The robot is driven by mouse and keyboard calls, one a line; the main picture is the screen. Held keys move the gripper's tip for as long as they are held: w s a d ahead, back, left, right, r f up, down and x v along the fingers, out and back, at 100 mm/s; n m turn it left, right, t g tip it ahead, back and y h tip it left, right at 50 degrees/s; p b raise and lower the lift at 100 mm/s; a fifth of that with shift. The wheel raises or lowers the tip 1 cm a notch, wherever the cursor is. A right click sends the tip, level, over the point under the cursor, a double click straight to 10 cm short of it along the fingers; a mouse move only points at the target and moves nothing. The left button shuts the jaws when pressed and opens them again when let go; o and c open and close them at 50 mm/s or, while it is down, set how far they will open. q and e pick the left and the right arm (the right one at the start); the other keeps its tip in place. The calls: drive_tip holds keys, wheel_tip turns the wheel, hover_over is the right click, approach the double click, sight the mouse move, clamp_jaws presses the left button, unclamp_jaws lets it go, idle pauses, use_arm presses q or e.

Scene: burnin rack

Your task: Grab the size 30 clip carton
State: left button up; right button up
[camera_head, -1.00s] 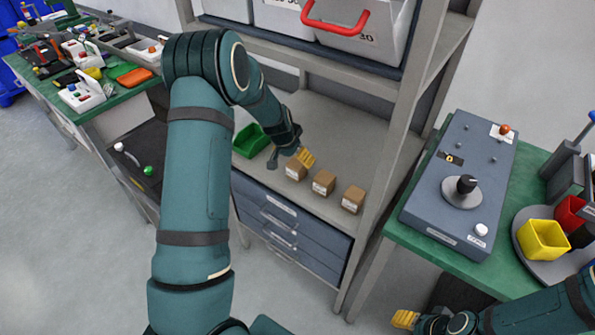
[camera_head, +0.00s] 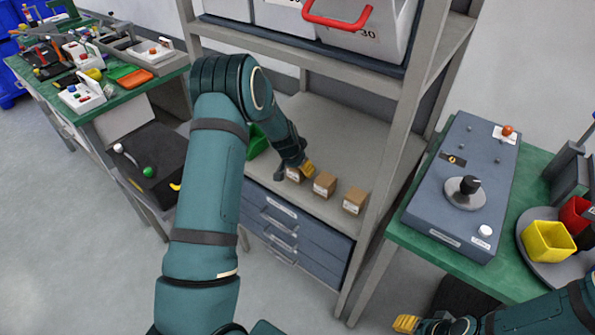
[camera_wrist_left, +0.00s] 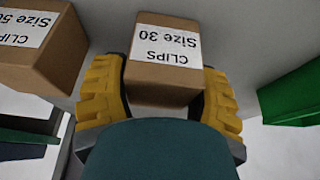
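The size 30 clip carton (camera_wrist_left: 168,65), a brown box with a white label, sits upside down in the left wrist view. In the head view it is the leftmost shelf carton (camera_head: 293,175), partly hidden by my left gripper (camera_head: 302,170). The yellow fingers of my left gripper (camera_wrist_left: 165,95) stand on either side of the carton, very close to its sides. They look open around it; whether they touch it is unclear. My right gripper (camera_head: 405,323) is at the bottom edge of the head view, away from the shelf, and its opening cannot be made out.
A carton with a partly visible size label (camera_wrist_left: 50,65) stands beside it. Two more cartons show in the head view, a middle one (camera_head: 325,183) and a right one (camera_head: 354,200). A green bin (camera_wrist_left: 292,97) is on the other side. A rack post (camera_head: 385,190) stands right.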

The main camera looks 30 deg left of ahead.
use_arm(q)
drive_tip(key=c, duration=0.5)
drive_tip(key=shift+o, duration=0.2)
drive_tip(key=shift+r, duration=0.1)
